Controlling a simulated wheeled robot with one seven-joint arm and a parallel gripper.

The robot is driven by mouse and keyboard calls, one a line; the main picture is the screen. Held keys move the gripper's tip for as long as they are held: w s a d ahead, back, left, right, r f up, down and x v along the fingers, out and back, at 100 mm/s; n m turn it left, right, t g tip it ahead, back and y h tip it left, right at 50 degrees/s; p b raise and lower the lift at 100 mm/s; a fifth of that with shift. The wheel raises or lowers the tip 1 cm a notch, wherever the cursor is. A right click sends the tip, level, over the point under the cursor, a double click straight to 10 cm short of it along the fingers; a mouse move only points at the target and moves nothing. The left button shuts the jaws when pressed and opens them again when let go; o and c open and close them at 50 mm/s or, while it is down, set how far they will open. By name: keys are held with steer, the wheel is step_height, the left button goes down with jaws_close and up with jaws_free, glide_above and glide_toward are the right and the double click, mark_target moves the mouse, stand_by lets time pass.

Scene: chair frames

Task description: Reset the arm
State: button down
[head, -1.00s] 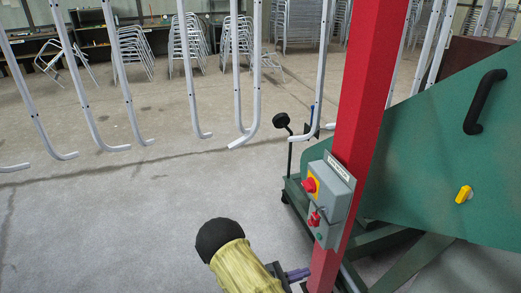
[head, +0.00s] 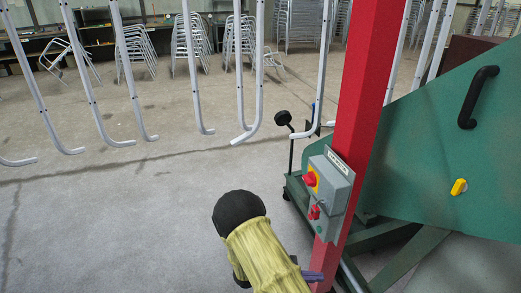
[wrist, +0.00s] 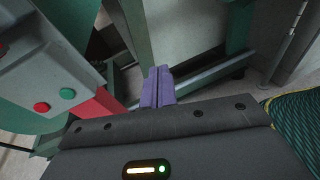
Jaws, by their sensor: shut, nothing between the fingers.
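My gripper (wrist: 157,87) has two purple fingers pressed together, with nothing between them. It also shows at the bottom of the head view (head: 312,276), in front of the red post's foot and below the control box. My arm's yellow sleeve with its black end fills the bottom middle there. In the wrist view the fingers point at the green machine base, with a little red post to their left.
A grey control box (head: 328,190) with red buttons sits on the red post (head: 363,110), close to my arm. A green machine (head: 450,150) stands on the right. White chair frames (head: 131,90) hang across the back. The floor (head: 110,220) at left is clear.

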steer(key=s+r+m+g+y, duration=0.3)
steer(key=s+r+m+y, duration=0.7)
steer(key=r+m+y, duration=0.15)
step_height(320, 180, up, 30)
steer(key=m+t+y+p, duration=0.4)
steer(key=m+p, duration=0.2)
steer(key=p, duration=1.9)
steer(key=shift+s+a+r+t, duration=0.2)
steer(key=shift+s+t, duration=0.05)
steer(key=shift+t, duration=0.15)
steer(key=shift+a+f, duration=0.1)
steer(key=shift+s+a, duration=0.1)
